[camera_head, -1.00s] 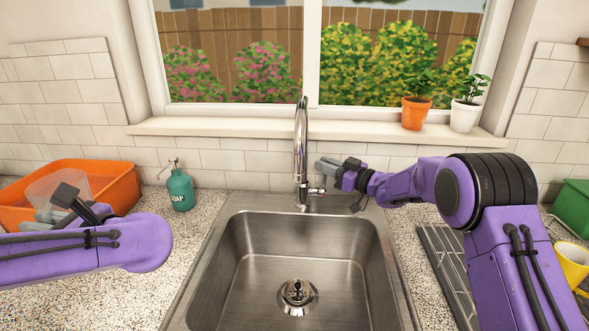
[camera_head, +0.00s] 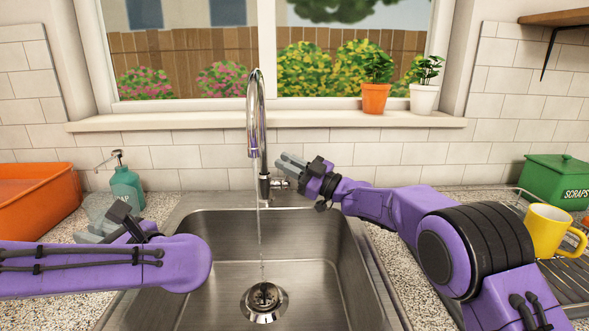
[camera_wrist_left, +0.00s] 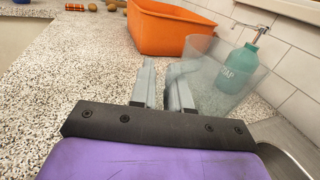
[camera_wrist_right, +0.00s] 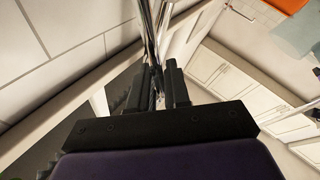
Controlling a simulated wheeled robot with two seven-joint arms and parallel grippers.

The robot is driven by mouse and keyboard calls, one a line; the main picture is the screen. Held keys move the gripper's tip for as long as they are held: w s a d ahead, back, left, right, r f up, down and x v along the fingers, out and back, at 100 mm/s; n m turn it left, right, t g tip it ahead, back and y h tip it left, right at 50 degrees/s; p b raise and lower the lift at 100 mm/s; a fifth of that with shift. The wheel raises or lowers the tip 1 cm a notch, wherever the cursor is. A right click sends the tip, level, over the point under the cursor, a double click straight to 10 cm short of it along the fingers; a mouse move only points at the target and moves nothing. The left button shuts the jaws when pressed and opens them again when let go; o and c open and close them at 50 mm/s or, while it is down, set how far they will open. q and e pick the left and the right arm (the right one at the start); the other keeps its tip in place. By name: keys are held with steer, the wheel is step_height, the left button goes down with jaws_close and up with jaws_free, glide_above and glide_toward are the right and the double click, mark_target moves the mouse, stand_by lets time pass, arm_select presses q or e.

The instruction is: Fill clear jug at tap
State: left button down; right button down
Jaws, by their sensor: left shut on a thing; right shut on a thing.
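The clear jug (camera_head: 98,206) is at the left, beside the sink; it also shows in the left wrist view (camera_wrist_left: 222,80). My left gripper (camera_wrist_left: 165,88) is shut on its wall, and in the head view (camera_head: 98,232) the fingers and wrist partly hide the jug. It looks empty. The chrome tap (camera_head: 256,110) stands behind the sink (camera_head: 225,240). A thin stream of water (camera_head: 259,225) falls from its spout towards the drain. My right gripper (camera_head: 290,165) is shut at the tap's side lever (camera_head: 281,184), which its fingers partly hide.
An orange basin (camera_head: 35,205) and a teal soap bottle (camera_head: 126,188) stand left of the sink, close to the jug. A yellow mug (camera_head: 545,232), a drying rack and a green scraps bin (camera_head: 555,182) are at the right. The sink bowl is clear.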

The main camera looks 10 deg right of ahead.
steer(key=c, duration=1.3)
jaws_free()
steer(key=shift+o, duration=0.2)
step_height(320, 180, up, 3)
steer(key=shift+f, duration=0.2)
arm_select(q)
steer(key=shift+f+b, duration=1.1)
steer(key=shift+b, duration=0.05)
arm_select(e)
steer(key=s+a+r, duration=0.2)
steer(key=s+r, duration=0.8)
steer(key=s, duration=0.4)
steer(key=shift+r, duration=0.15)
